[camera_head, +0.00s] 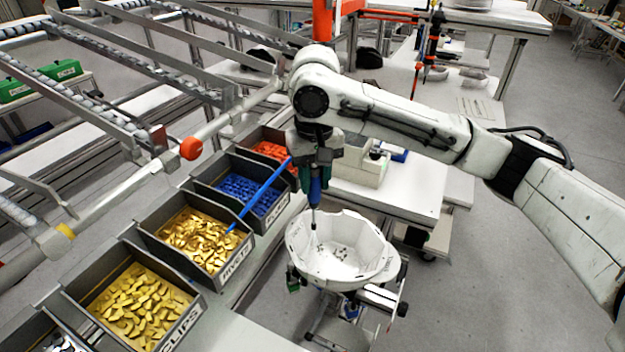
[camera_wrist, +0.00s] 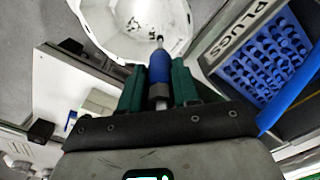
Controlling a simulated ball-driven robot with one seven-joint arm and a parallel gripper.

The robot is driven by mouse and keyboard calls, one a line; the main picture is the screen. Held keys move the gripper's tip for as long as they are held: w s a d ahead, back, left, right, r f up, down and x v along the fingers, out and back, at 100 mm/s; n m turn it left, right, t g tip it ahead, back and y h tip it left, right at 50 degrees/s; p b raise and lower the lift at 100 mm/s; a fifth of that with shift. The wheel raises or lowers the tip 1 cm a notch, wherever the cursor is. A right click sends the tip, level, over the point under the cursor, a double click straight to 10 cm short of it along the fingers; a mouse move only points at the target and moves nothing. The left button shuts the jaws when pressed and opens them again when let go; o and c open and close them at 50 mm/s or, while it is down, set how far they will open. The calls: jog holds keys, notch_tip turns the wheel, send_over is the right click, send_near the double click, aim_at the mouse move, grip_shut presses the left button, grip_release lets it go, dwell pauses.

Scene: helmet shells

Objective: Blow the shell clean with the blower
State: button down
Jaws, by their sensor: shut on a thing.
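The white helmet shell (camera_head: 345,262) sits open side up in a stand in the head view, with dark specks on its inside. It also shows at the top of the wrist view (camera_wrist: 112,32). My gripper (camera_head: 315,178) is shut on the blue blower (camera_head: 315,190). The blower, between the green fingers in the wrist view (camera_wrist: 160,70), points its thin metal nozzle down at the shell's left rim side. A blue hose (camera_head: 258,193) runs from near the gripper down to the left. Whether the nozzle tip touches the shell, I cannot tell.
Grey bins stand in a row on the left: a bin of gold clips (camera_head: 190,315), one of gold rivets (camera_head: 232,268), one of blue plugs (camera_head: 280,220) and one with orange parts (camera_head: 262,131). A white bench (camera_head: 400,190) lies behind the shell. The floor at right is clear.

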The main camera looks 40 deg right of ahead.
jog(key=shift+w+d, duration=0.25)
jog(key=shift+d, duration=0.4)
jog(key=shift+w+d, duration=0.2)
jog(key=shift+d, duration=0.5)
jog(key=shift+w+d, duration=0.25)
jog(key=shift+d, duration=0.4)
jog(key=shift+s, duration=0.15)
jog(key=shift+s+d, duration=0.25)
jog(key=shift+s, duration=0.4)
jog(key=shift+s+d, duration=0.25)
jog(key=shift+s, duration=0.4)
jog(key=shift+s+d, duration=0.25)
jog(key=shift+s, duration=0.4)
jog(key=shift+s+d, duration=0.1)
jog(key=shift+s, duration=0.05)
jog(key=shift+s+d, duration=0.25)
jog(key=shift+s, duration=0.4)
jog(key=shift+s+d, duration=0.2)
jog(key=shift+s, duration=0.45)
jog(key=shift+s+d, duration=0.25)
jog(key=shift+s, duration=0.4)
